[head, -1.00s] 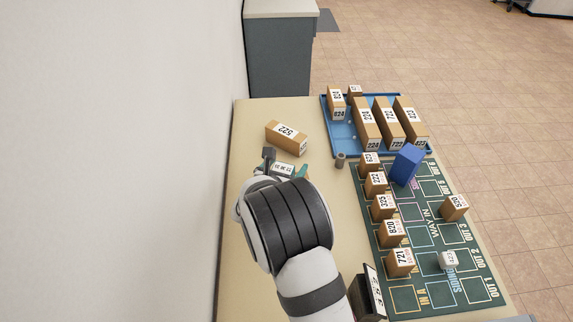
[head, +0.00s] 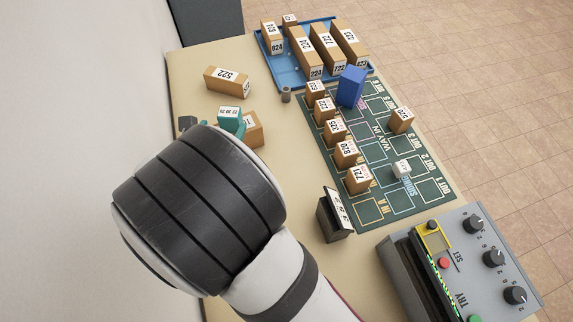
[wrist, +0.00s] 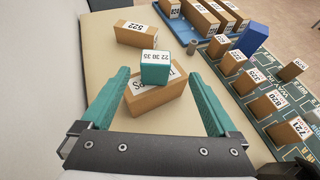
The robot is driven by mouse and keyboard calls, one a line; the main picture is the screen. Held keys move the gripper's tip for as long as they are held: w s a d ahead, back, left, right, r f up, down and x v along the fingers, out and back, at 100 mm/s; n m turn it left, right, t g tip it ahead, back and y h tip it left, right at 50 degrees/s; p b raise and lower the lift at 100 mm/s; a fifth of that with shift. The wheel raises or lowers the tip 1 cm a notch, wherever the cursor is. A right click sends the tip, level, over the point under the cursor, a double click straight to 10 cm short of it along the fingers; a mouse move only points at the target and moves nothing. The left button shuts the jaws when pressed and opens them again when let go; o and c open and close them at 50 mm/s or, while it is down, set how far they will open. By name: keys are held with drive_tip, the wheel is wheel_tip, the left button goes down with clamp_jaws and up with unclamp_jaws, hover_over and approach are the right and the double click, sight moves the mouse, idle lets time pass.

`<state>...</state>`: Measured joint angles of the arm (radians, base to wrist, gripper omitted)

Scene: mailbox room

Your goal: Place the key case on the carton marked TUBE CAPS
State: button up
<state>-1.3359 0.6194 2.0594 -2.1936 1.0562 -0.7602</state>
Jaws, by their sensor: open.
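The teal case with a white top label reading 22 30 35 (wrist: 155,67), which I take for the key case, appears to rest on a brown carton (wrist: 153,103). That carton's label is upside down and partly covered, with "TU" and "PS" showing. My gripper (wrist: 157,74) is open, its teal fingers apart on either side of the carton, closer to the camera than the case. In the head view the case (head: 230,117) shows with part of the carton (head: 254,131) to its right. My arm hides most of the gripper there.
Carton 522 (head: 227,81) lies beyond the case. A blue tray (head: 271,76) with several cartons is at the back. A green mat (head: 378,211) with several cartons and a blue block (head: 351,87) is to the right. A dark stand (head: 331,219) and grey control box (head: 448,241) are nearer.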

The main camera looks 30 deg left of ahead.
drive_tip(key=w+d+r+m+g+h, duration=0.1)
drive_tip(key=w+d+r+m+h, duration=0.15)
drive_tip(key=d+m, duration=0.5)
drive_tip(key=w+d+r+m+g+h, duration=0.1)
drive_tip(key=w+d+r+m+h, duration=0.2)
drive_tip(key=d, duration=0.7)
drive_tip(key=w+d+r+m+h, duration=0.1)
drive_tip(key=w+d+m+h, duration=0.1)
drive_tip(key=d+m+h, duration=0.5)
drive_tip(key=s+d+m+g+y, duration=0.1)
drive_tip(key=s+d+m+g, duration=0.3)
drive_tip(key=s+d+m, duration=0.35)
drive_tip(key=s+d+m+g+y, duration=0.2)
drive_tip(key=s+d+m+g, duration=0.3)
drive_tip(key=d+m, duration=0.45)
drive_tip(key=s+a+m+g+y, duration=0.1)
drive_tip(key=s+a+m+y, duration=0.2)
drive_tip(key=s+m+y, duration=0.3)
drive_tip(key=s+m, duration=0.3)
drive_tip(key=m, duration=0.2)
drive_tip(key=shift+a+y, duration=0.3)
drive_tip(key=shift+y, duration=0.05)
